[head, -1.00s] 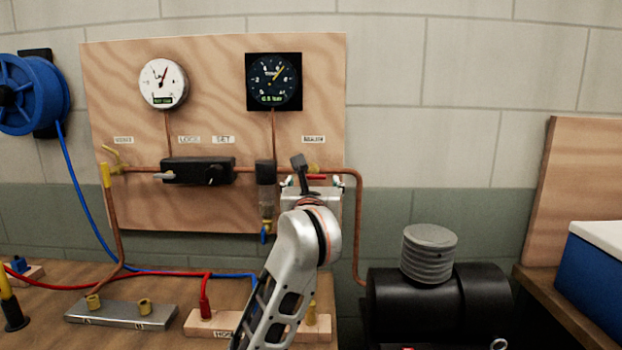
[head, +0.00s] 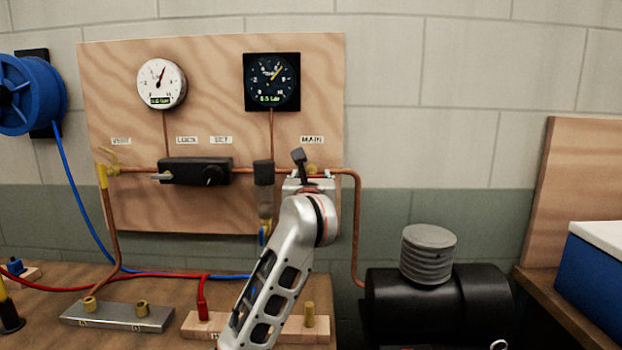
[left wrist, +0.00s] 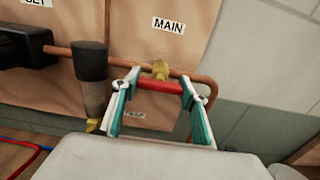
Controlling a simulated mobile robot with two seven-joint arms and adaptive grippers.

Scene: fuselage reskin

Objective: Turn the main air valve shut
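The main air valve is a brass body (left wrist: 160,68) with a red handle (left wrist: 160,86), on the copper pipe below the "MAIN" label (left wrist: 168,25). The handle lies roughly along the pipe. In the left wrist view my left gripper (left wrist: 160,84) has its teal-padded fingers wide apart, one near each end of the red handle. I cannot tell whether they touch it. In the head view my left gripper (head: 311,176) is at the board's lower right, and its wrist and arm hide most of the valve. My right gripper is not in view.
A dark filter unit (head: 264,174) hangs just left of the valve, with a black regulator block (head: 196,171) further left. Two gauges (head: 161,84) (head: 271,81) are above. A black compressor (head: 440,300) stands at lower right. Red and blue hoses cross the bench.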

